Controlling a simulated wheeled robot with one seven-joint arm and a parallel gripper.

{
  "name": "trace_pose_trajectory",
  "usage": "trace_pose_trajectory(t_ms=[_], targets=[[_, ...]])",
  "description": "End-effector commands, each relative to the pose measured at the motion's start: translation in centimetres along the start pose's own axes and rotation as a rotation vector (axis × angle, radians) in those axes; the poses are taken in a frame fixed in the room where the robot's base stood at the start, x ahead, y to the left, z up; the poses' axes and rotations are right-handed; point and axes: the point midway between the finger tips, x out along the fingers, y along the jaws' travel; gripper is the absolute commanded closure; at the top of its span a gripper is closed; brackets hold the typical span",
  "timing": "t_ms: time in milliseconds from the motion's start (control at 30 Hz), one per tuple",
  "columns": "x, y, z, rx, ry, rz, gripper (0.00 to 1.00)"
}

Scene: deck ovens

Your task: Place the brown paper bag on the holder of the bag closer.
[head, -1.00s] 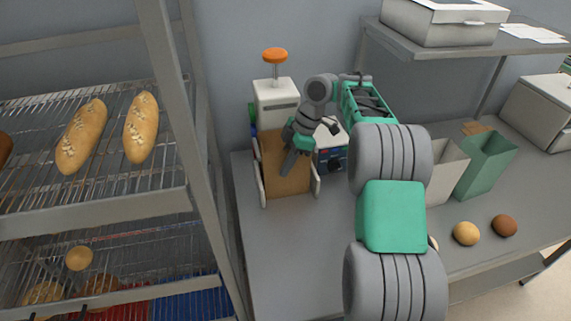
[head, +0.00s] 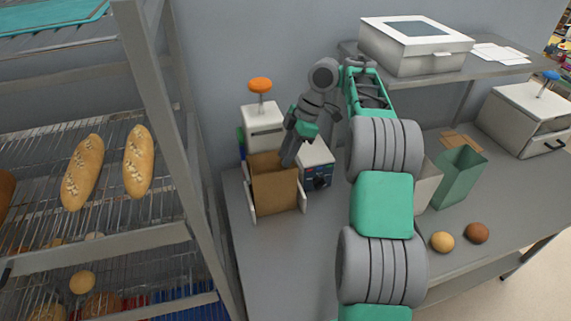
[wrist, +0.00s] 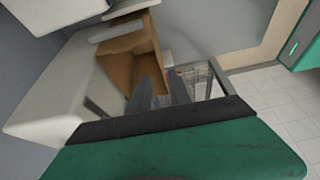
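The brown paper bag (head: 275,193) stands upright with its mouth open, between the two pale side plates of the holder (head: 249,200), in front of the white bag closer (head: 262,125) with its orange knob. My gripper (head: 287,160) is at the bag's upper right rear edge, pointing down, and looks clear of the bag. In the wrist view the brown bag (wrist: 130,60) lies beyond my fingers (wrist: 160,88), which have a gap between them with nothing held. The bag's bottom is hidden in the wrist view.
A control box (head: 316,168) with a blue front stands right of the bag. A white bag (head: 427,187), a green bag (head: 459,177) and two buns (head: 442,242) are farther right. The bread rack (head: 160,120) borders the left. The counter front is clear.

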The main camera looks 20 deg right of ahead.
Motion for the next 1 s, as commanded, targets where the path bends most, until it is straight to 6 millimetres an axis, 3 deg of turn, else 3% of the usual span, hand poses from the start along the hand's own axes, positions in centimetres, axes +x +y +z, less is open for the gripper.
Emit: trace_pose_trajectory(t_ms=[167, 300, 400, 533, 700, 800, 1000], targets=[[-3.0, -1.6, -5.9, 0.237, -0.001, 0.082, 0.76], [-4.8, -5.7, -10.5, 0.565, 0.004, 0.200, 0.76], [-5.1, -9.7, -11.7, 0.796, 0.010, 0.297, 0.76], [-4.3, -15.6, -10.4, 1.081, 0.024, 0.437, 0.76], [-2.5, -21.4, -6.5, 1.339, 0.044, 0.587, 0.76], [-2.0, -22.8, -5.0, 1.405, 0.048, 0.628, 0.76], [-1.9, -23.1, -4.6, 1.419, 0.047, 0.635, 0.76]])
